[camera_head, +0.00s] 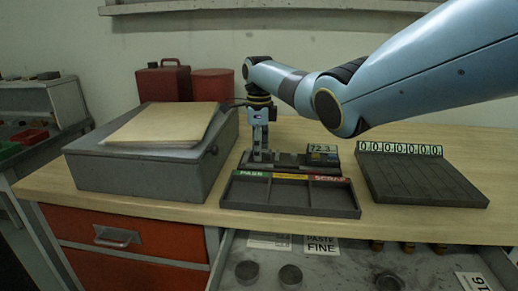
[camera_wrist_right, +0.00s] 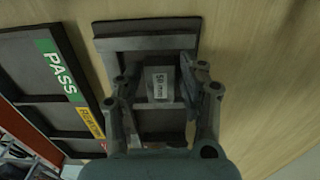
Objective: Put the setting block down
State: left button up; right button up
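The setting block, a small grey block with a "50 mm" label (camera_wrist_right: 158,83), shows in the wrist view between the fingers of my right gripper (camera_wrist_right: 160,72). Dark gaps show between it and the fingers on both sides, so the gripper looks open around it. Behind the block is the dark base of a gauge stand (camera_wrist_right: 147,44). In the head view my right gripper (camera_head: 261,150) points down at this stand, beside its small display reading about 72.3 (camera_head: 323,150). The block cannot be made out there. My left gripper is not in view.
A sorting tray (camera_head: 290,212) with PASS and SCRAP labels lies in front of the stand. A grey box (camera_head: 140,178) with a board on top stands left. A slotted rack (camera_head: 420,182) with a row of zeros lies right. An open drawer (camera_head: 340,270) is below.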

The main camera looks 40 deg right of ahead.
jog(key=shift+o, duration=0.6)
jog(key=shift+r, duration=0.1)
notch_tip(320, 180, up, 12)
dwell(0.5)
